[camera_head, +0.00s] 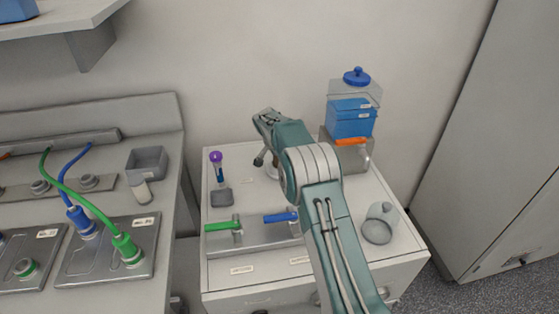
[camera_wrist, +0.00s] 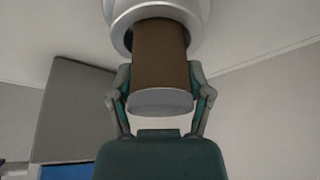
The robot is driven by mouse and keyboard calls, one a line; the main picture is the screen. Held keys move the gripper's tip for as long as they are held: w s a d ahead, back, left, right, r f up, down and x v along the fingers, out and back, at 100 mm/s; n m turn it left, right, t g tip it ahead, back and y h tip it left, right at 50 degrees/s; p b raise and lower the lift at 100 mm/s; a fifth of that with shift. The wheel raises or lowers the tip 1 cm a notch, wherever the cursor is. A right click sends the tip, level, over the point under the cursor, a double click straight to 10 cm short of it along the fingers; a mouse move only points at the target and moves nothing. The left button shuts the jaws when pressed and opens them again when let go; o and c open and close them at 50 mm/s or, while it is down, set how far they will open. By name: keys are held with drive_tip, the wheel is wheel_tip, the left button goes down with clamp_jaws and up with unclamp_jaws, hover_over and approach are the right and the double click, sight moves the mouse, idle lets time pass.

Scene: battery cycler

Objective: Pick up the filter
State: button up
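In the wrist view the filter (camera_wrist: 160,58) is a brown cylinder with a pale round end face turned toward the camera. My gripper (camera_wrist: 160,76) has one finger on each side of it, and the fingers appear to press against its sides. A silver round housing (camera_wrist: 122,30) surrounds or sits just behind the filter's far end; I cannot tell whether the two touch. In the head view my arm reaches over the white cabinet top (camera_head: 250,185) toward its back, and the arm hides most of my gripper and the filter.
A blue-lidded clear container (camera_head: 355,95) stands at the back right. A glass vessel (camera_head: 378,230) is at the right front. Left of my arm are a purple-capped tube (camera_head: 217,170) and a grey plate with green and blue handles (camera_head: 255,238). A bench with cables (camera_head: 95,215) lies left.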

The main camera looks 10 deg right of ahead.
idle(0.3)
drive_tip(key=r, duration=0.3)
drive_tip(key=shift+s+r, duration=0.2)
drive_tip(key=shift+r, duration=0.1)
drive_tip(key=s+d+r, duration=0.3)
drive_tip(key=s+r, duration=0.6)
drive_tip(key=s, duration=0.4)
drive_tip(key=shift+s+d+r, duration=0.15)
drive_tip(key=shift+d+r, duration=0.05)
drive_tip(key=shift+d, duration=0.1)
